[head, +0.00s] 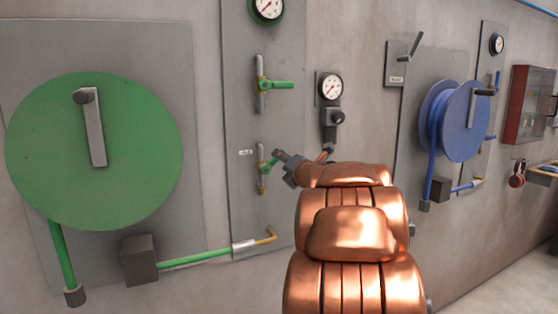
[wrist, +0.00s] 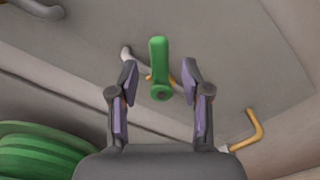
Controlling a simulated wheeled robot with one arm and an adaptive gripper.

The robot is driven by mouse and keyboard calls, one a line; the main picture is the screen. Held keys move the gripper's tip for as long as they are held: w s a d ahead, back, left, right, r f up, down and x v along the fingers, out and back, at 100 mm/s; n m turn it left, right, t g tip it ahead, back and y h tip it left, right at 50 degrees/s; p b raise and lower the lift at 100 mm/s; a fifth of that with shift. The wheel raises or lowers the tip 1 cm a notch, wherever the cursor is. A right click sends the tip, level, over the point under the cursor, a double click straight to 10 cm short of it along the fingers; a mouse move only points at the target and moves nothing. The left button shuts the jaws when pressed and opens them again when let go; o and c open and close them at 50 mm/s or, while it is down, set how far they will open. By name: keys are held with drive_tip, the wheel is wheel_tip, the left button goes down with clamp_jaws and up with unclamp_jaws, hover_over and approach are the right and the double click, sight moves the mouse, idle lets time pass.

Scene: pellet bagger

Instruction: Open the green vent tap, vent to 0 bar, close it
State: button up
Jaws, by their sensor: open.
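The lower green tap (head: 263,166) is on the grey panel, beside a small white label (head: 246,153) too small to read. Its green handle (wrist: 158,62) shows in the wrist view between the two fingers of my gripper (wrist: 159,75). The fingers are apart, one on each side of the handle, with visible gaps. In the head view my gripper (head: 279,158) is at the tap and partly hides it. A green-rimmed gauge (head: 267,8) is at the top of the same panel. Its reading is too small to tell.
A second green tap (head: 275,85) sits above, its handle pointing right. A gauge with a black knob (head: 331,88) is right of the panel. A large green reel (head: 50,150) is at left, and a blue reel (head: 465,120) at right. A brass pipe elbow (head: 268,237) sits below.

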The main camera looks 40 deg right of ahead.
drive_tip(key=shift+v, duration=1.85)
